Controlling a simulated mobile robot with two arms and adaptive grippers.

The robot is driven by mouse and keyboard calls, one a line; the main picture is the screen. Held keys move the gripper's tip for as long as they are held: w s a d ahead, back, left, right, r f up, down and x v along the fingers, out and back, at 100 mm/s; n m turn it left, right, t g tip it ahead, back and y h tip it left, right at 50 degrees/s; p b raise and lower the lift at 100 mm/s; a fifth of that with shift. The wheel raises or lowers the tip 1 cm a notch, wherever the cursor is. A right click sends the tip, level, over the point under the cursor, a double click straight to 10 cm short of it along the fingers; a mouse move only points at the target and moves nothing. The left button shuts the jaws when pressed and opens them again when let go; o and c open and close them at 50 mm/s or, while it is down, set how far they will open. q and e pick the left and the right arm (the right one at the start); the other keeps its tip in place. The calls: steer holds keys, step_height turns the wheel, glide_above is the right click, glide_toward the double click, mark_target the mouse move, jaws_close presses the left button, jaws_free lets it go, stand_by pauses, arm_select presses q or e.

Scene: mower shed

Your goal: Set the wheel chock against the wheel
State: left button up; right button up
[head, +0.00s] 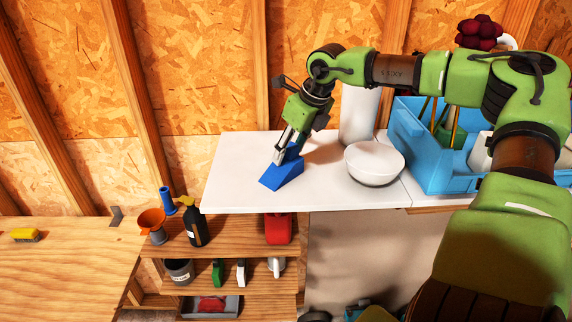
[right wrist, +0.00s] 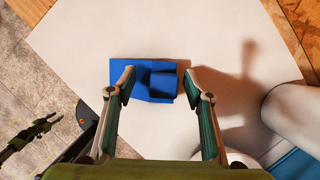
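The wheel chock is a blue wedge (head: 283,176) lying on a white worktop near its front edge. In the right wrist view the chock (right wrist: 143,74) shows from above, with a raised block on it. My right gripper (head: 287,153) reaches down to the chock. In the right wrist view its two fingers (right wrist: 159,76) stand apart on either side of the raised block, with gaps visible, so it is open. My left gripper is not in view in the head view. No wheel can be made out in either view.
A white bowl (head: 374,164), a white cylinder (head: 358,115) and a blue tote (head: 410,141) stand right of the chock. Below left, a wooden shelf (head: 222,238) holds bottles and an orange funnel (head: 152,221). The worktop left of the chock (head: 232,165) is clear.

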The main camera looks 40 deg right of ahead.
steer(key=shift+s, duration=0.1)
jaws_close()
